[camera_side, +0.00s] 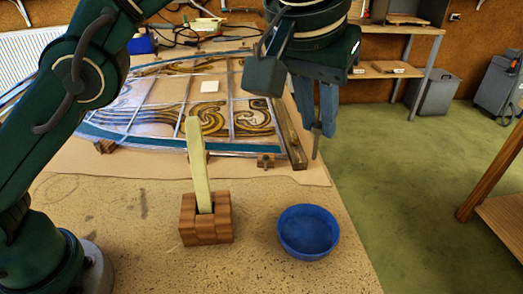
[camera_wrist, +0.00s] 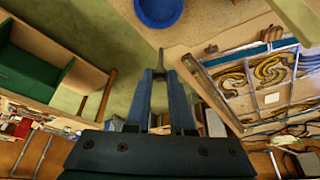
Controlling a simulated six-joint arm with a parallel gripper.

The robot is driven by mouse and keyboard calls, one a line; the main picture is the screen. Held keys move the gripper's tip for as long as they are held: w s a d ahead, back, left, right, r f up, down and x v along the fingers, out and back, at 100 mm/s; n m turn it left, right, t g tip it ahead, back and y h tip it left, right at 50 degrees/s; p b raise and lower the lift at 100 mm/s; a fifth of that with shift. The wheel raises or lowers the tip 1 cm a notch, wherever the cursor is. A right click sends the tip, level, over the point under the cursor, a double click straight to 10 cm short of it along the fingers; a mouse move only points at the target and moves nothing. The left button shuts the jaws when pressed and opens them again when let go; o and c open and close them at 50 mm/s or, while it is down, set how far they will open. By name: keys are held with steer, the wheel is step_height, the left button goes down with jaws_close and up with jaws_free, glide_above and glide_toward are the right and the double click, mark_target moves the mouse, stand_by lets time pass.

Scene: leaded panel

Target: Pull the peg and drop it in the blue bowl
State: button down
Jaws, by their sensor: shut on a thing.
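My gripper (camera_side: 321,127) is high over the work, shut on a thin grey peg (camera_side: 316,143). The peg hangs nearly upright from the fingertips, its lower end free in the air. In the wrist view the peg (camera_wrist: 161,58) shows between the fingertips; the fingers hide its upper part. The blue bowl (camera_side: 308,232) stands on the bench near its right edge, below the gripper in the side view. Its inside looks empty. In the wrist view the bowl (camera_wrist: 158,10) is at the top edge, partly cut off, apart from the peg.
A pale tapered stick (camera_side: 198,165) stands in a brown wooden block (camera_side: 206,221) left of the bowl. The leaded panel (camera_side: 172,100) lies behind, with a wooden bar (camera_side: 291,135) at its right and a small wooden block (camera_side: 266,161) at its front edge.

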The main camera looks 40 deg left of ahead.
steer(key=shift+s+d+f, duration=0.2)
steer(key=shift+d+f, duration=0.05)
steer(key=shift+d, duration=0.2)
step_height(320, 180, down, 10)
stand_by(1.2)
steer(key=shift+d, duration=0.1)
steer(key=shift+w, duration=0.25)
steer(key=shift+f, duration=0.15)
stand_by(0.5)
steer(key=shift+f, duration=1.25)
